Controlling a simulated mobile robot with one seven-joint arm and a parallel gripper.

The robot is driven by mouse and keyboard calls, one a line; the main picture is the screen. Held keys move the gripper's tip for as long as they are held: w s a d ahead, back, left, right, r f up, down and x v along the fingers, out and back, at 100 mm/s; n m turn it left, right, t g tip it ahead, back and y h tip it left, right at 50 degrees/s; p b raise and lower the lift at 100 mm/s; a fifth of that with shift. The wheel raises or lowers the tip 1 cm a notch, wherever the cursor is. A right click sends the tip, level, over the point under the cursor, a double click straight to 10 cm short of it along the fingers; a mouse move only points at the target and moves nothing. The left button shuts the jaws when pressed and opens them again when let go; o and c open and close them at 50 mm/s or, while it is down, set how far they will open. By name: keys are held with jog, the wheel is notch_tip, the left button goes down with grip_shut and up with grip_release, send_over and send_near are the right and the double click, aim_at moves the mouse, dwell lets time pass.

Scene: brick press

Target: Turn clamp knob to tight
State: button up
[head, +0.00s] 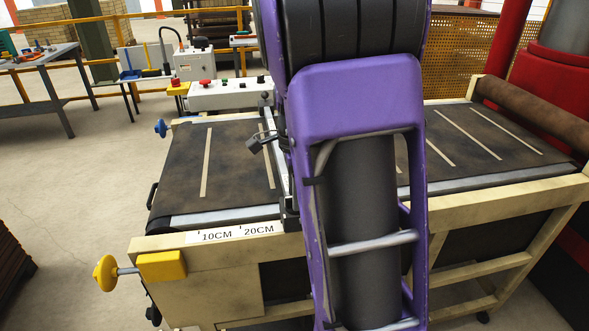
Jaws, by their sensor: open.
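A yellow lobed knob (105,273) is at the front left corner of the cream conveyor frame. Its short metal shaft runs right into a yellow block (162,265) on the frame. A smaller blue knob (160,128) is at the far left side of the belt. I cannot tell from a label which knob is the clamp knob, nor how tight either is. My purple arm fills the middle of the view, and I cannot make out my gripper. The arm hides the middle of the conveyor.
The dark belt (232,165) has pale stripes and a 10CM/20CM scale (235,233) at its front edge. A metal guide with a small dark bracket (256,143) stands beside my arm. A white control box (225,95) is behind.

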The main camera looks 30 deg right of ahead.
notch_tip(320, 180, up, 17)
dwell(0.4)
